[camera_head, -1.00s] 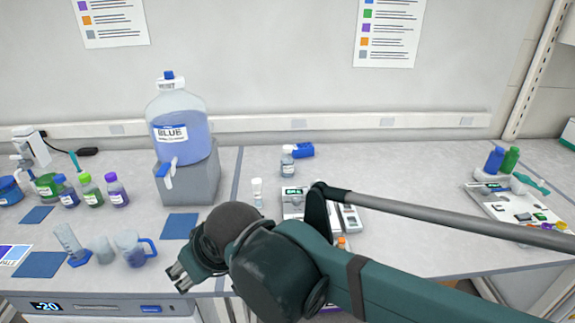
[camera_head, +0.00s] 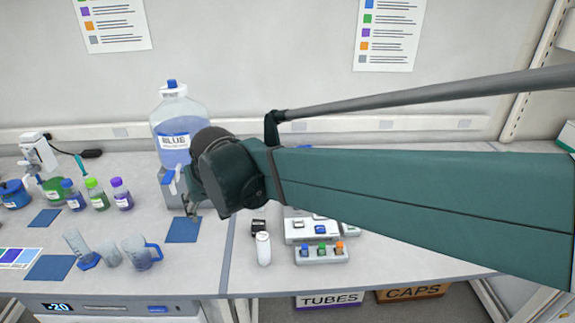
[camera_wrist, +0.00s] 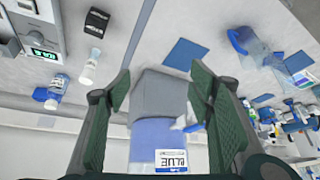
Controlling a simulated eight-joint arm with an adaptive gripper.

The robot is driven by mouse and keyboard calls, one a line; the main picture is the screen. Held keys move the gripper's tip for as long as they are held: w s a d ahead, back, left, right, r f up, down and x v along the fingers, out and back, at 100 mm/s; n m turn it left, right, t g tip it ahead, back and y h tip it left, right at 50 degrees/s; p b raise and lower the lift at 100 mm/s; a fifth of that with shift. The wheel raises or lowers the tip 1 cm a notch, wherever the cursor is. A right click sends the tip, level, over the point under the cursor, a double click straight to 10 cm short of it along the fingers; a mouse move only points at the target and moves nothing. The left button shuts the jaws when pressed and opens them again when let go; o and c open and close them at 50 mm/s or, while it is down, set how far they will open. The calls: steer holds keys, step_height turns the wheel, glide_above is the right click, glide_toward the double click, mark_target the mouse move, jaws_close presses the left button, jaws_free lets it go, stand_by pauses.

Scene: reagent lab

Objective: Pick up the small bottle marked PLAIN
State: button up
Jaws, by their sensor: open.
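My gripper (camera_head: 191,208) is open and empty in front of the large BLUE jug. In the wrist view its two green fingers (camera_wrist: 160,78) stand wide apart, with the jug's grey stand between them. A second small white-capped bottle (camera_wrist: 89,68) stands nearer the fingers. Both are well left of the fingers there, and I cannot read either label. My arm hides both in the head view.
The BLUE jug (camera_head: 179,110) stands on a grey stand (camera_head: 172,190). A white container (camera_head: 263,248) and a black block (camera_head: 258,227) stand near the front. A scale (camera_wrist: 34,38) is at the wrist view's upper left. Capped bottles (camera_head: 97,194) and a blue-handled beaker (camera_head: 138,252) are farther left.

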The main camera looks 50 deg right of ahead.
steer(key=w+d+f+m+g+h+p, duration=0.15)
steer(key=w+d+m+p, duration=0.35)
steer(key=d, duration=1.1)
steer(key=w+d+f+m+g+h+p, duration=0.15)
steer(key=w+d+p, duration=0.5)
steer(key=d, duration=0.95)
steer(key=d+f+m, duration=0.1)
steer(key=d, duration=0.3)
steer(key=d+f+m+g+p, duration=0.1)
steer(key=d+f, duration=0.1)
steer(key=d, duration=0.2)
steer(key=d+f+m, duration=0.1)
steer(key=d, duration=0.3)
steer(key=shift+w+d+f+m+y, duration=0.15)
steer(key=shift+w+f+m+y, duration=0.1)
steer(key=shift+w+y, duration=0.1)
steer(key=shift+s+d+f, duration=0.1)
steer(key=shift+d+f, duration=0.15)
steer(key=shift+d, duration=0.1)
steer(key=shift+f, duration=0.1)
steer(key=shift+x, duration=1.15)
steer(key=shift+d+f, duration=0.1)
steer(key=shift+p+x, duration=0.45)
steer(key=shift+x, duration=2.05)
steer(key=shift+s, duration=0.1)
